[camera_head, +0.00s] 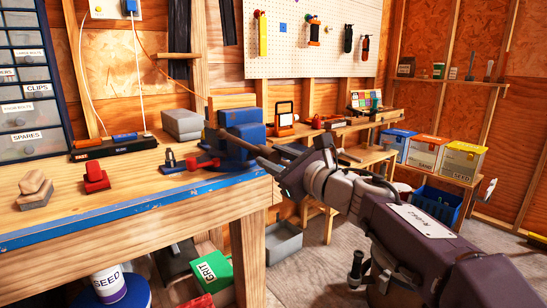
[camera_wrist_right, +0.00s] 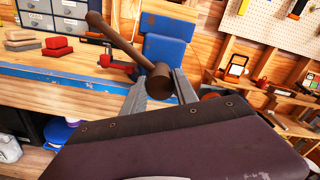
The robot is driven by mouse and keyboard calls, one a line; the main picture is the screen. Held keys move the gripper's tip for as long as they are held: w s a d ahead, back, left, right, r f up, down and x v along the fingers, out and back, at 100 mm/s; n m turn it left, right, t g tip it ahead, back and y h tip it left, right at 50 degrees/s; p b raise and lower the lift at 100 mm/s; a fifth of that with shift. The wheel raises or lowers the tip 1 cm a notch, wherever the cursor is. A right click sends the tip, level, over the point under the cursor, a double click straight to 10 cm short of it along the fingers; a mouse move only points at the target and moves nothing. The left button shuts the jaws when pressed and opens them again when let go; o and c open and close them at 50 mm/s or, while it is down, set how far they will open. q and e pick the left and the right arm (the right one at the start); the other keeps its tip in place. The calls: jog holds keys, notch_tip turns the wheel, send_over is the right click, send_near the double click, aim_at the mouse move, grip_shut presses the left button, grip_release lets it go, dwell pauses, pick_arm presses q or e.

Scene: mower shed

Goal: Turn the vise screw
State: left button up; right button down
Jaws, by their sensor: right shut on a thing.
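The blue vise (camera_head: 245,133) stands at the right end of the workbench; its blue body also shows in the right wrist view (camera_wrist_right: 168,45). A dark brown bar (camera_wrist_right: 122,42) with a rounded end belongs to the vise screw; it slants from upper left down to a thick knob (camera_wrist_right: 160,80). My right gripper (camera_wrist_right: 160,90) is shut on the bar's near end, with a grey finger on each side of the knob. In the head view, my right gripper (camera_head: 277,166) is at the vise's front, partly hidden by its own arm. My left gripper is not in view.
The wooden workbench (camera_head: 130,218) has a blue front edge. On it lie a red block (camera_head: 95,177), stacked wooden blocks (camera_head: 34,190) and a red-handled tool (camera_head: 202,164) close to the vise. A green box (camera_head: 212,270) and grey bin (camera_head: 284,243) stand below.

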jog(key=m, duration=0.3)
jog(key=shift+m+p, duration=0.3)
jog(key=shift+p, duration=0.1)
jog(key=m+p, duration=0.1)
jog(key=m, duration=0.2)
jog(key=shift+m, duration=0.4)
jog(key=m+p, duration=0.2)
jog(key=m, duration=0.4)
jog(key=shift+w, duration=0.1)
jog(key=m+p, duration=0.2)
jog(key=m, duration=0.2)
jog(key=shift+f, duration=0.1)
jog(key=m+p, duration=0.1)
jog(key=m, duration=0.2)
jog(key=shift+m+p, duration=0.3)
jog(key=shift+p, duration=0.1)
jog(key=m+p, duration=0.1)
jog(key=m, duration=0.2)
jog(key=shift+f+p, duration=0.1)
jog(key=shift+p, duration=0.25)
jog(key=shift+f+m+p, duration=0.1)
jog(key=shift+m+p, duration=0.4)
jog(key=shift+m, duration=0.6)
jog(key=shift+f+m, duration=0.1)
jog(key=shift+m, duration=0.2)
